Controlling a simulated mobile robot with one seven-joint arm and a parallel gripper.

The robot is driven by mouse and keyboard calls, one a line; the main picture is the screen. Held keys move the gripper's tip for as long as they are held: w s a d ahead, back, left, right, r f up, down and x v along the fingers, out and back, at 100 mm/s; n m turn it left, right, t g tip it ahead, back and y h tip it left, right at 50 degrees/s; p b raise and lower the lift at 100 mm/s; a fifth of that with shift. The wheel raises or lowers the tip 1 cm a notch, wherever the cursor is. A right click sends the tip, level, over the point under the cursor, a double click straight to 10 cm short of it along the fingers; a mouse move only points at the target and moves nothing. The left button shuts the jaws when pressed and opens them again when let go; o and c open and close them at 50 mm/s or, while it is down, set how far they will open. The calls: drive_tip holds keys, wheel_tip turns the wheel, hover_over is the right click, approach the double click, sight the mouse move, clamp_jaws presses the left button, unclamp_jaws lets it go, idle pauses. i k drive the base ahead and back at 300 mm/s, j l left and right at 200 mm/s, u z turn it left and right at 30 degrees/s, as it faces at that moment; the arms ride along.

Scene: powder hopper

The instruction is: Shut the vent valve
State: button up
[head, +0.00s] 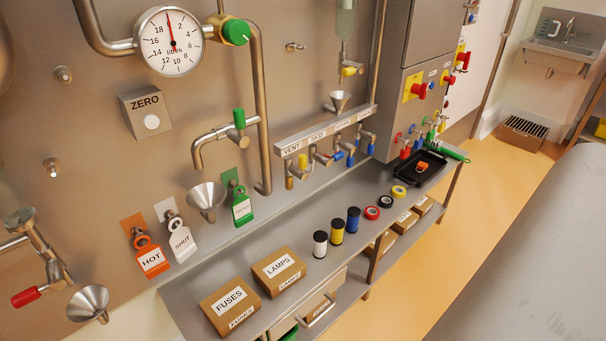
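The label rail (325,130) carries a VENT label (291,149) at its left end. Under that end hangs a small valve with a yellow handle (303,161), beside a short brass-coloured outlet (289,176). The yellow handle looks roughly upright; I cannot tell from this distance whether the valve is open or shut. Further right under the rail are several similar small valves, some with blue handles (338,156) and one with a red part (323,157). My gripper is not in view.
A steel bench (290,234) below the valves holds boxes labelled FUSES (230,302) and LAMPS (278,270), spools, tape rolls and a black tray (420,170). A green-handled tap (239,119) and funnel (207,198) stick out left. Orange floor (440,235) is clear beside a large grey surface (540,240).

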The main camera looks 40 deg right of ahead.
sight(300, 172)
drive_tip(key=z, duration=0.4)
drive_tip(key=i+z, duration=0.1)
drive_tip(key=z, duration=0.35)
drive_tip(key=i+z, duration=0.1)
drive_tip(key=z, duration=0.7)
drive_tip(key=i, duration=0.05)
